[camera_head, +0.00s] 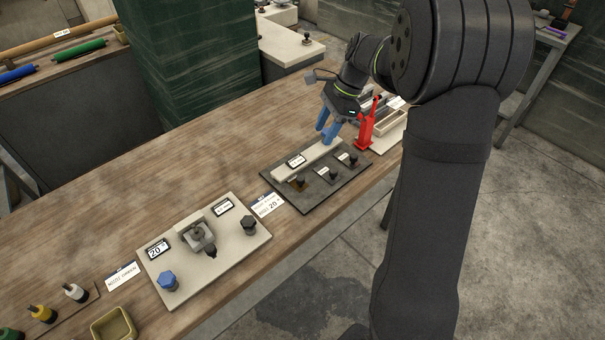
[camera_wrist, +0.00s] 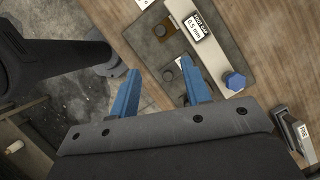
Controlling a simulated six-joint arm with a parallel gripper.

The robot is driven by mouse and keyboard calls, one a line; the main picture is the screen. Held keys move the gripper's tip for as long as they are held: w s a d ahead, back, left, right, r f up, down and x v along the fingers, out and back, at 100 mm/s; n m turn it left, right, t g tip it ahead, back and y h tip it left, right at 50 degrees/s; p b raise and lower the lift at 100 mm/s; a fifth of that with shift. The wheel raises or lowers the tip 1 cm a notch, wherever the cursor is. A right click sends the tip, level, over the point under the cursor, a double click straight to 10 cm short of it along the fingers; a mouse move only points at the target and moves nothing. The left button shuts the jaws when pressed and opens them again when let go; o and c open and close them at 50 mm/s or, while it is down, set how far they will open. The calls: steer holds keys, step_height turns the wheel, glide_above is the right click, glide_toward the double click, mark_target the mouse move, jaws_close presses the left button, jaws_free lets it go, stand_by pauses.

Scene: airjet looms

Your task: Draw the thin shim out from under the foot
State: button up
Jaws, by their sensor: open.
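A dark board (camera_head: 310,201) on the bench carries a long pale bar (camera_head: 308,161) and several small dark feet or knobs, one of them a dark foot (camera_head: 332,176). A small brownish piece (camera_head: 299,182) at the board's near left may be the thin shim, but it is too small to be sure; it also shows in the wrist view (camera_wrist: 164,29). My gripper (camera_head: 327,127) is open and empty above the board's far right end.
A red upright device (camera_head: 368,126) stands close to the right of my gripper. A blue knob (camera_wrist: 235,81) sits by the pale bar's end. A pale fixture plate (camera_head: 180,265) lies nearer on the bench. The bench's middle left is clear.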

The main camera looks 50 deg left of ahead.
mark_target(300, 178)
steer(key=x, duration=1.6)
steer(key=shift+s+f, duration=0.1)
steer(key=shift+f, duration=0.2)
steer(key=shift+c, duration=0.2)
